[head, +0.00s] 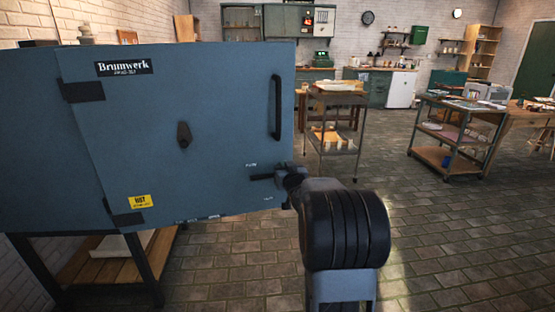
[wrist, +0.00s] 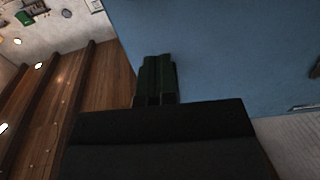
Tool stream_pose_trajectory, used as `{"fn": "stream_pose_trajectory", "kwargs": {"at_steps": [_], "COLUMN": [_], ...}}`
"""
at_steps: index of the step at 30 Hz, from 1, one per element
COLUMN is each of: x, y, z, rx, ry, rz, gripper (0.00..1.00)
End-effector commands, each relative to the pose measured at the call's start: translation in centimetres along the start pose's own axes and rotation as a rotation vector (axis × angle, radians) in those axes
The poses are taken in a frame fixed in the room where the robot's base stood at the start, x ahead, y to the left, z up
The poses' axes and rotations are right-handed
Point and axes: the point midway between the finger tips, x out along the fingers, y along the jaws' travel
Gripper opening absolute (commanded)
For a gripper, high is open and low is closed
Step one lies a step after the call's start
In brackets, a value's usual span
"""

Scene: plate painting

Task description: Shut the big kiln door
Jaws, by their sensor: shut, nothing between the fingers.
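The big kiln (head: 30,130) is blue-grey and stands at the left in the head view. Its door (head: 215,90) shows its outer face, with dark hinges at the left and a black upright handle (head: 277,107) near the right edge. The door reaches right, past the stand below, and looks swung out; the kiln opening is hidden. My gripper (head: 262,177) is shut and empty at the door's lower right, below the handle. In the wrist view, the shut fingers (wrist: 158,80) lie over the blue door face (wrist: 230,55); I cannot tell whether they touch it.
The kiln's stand has dark legs (head: 150,270) and a wooden shelf. A trolley (head: 335,125) stands beyond the door, and another trolley (head: 455,135) is farther right. The tiled floor (head: 450,240) at the front right is clear.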

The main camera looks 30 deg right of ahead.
Motion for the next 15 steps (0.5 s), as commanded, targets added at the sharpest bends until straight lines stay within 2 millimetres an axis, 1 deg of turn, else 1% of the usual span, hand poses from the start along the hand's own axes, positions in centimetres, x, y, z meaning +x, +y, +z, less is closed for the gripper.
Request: {"fn": "stream_pose_trajectory", "kwargs": {"at_steps": [1,6,12,15], "x": [1.1,4.0,6.4,7.2], "y": [0.0,-0.1,0.0,0.0], "z": [0.1,0.1,0.1,0.0], "rx": [0.000,0.001,0.000,0.000], "ry": [0.000,0.000,-0.001,0.000], "rz": [-0.001,-0.001,0.001,0.000], "gripper": [0.00,0.00,0.00,0.00]}}
